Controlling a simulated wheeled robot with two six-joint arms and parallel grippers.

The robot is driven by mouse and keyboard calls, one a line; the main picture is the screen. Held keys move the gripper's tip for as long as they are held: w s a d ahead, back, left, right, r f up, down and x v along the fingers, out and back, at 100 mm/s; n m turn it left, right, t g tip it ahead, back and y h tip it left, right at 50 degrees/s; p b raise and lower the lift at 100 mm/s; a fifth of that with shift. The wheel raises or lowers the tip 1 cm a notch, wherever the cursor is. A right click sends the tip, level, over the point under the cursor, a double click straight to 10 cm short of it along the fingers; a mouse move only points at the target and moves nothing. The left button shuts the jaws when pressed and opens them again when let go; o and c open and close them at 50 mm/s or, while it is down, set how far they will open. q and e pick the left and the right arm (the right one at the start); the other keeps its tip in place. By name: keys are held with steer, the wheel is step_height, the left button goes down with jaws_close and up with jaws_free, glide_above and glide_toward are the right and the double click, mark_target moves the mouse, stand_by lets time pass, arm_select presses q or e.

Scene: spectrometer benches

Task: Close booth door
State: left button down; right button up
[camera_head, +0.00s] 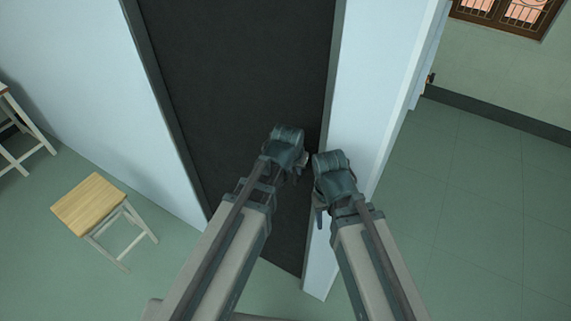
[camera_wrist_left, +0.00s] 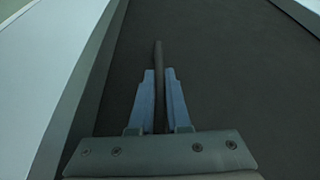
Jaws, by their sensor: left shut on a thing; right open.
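The booth door (camera_head: 235,80) is a dark panel between grey edge strips, in front of me in the head view; the wrist view shows its dark face (camera_wrist_left: 230,80) too. My left gripper (camera_head: 299,168) is at the door's right side, low on the panel. In the left wrist view its two blue fingers (camera_wrist_left: 159,100) are shut on a thin dark upright bar, the door handle (camera_wrist_left: 158,55). My right gripper (camera_head: 319,216) is open and empty, beside the pale wall edge. The arms hide part of the door; I cannot tell whether a gap stands at its edge.
Pale blue booth walls (camera_head: 375,90) stand on both sides of the door. A wooden-topped stool (camera_head: 92,203) is at the left, with another stool (camera_head: 22,130) partly in view farther left. The green floor (camera_head: 480,210) at the right is clear. A window (camera_head: 505,12) is at the top right.

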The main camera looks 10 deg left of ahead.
arm_select(q)
steer(key=shift+s+d, duration=0.2)
steer(key=shift+d, duration=0.3)
steer(key=c, duration=0.9)
jaws_free()
steer(key=shift+d, duration=0.2)
steer(key=shift+a, duration=0.1)
steer(key=p+v, duration=1.2)
steer(key=v, duration=0.2)
steer(key=shift+p, duration=0.4)
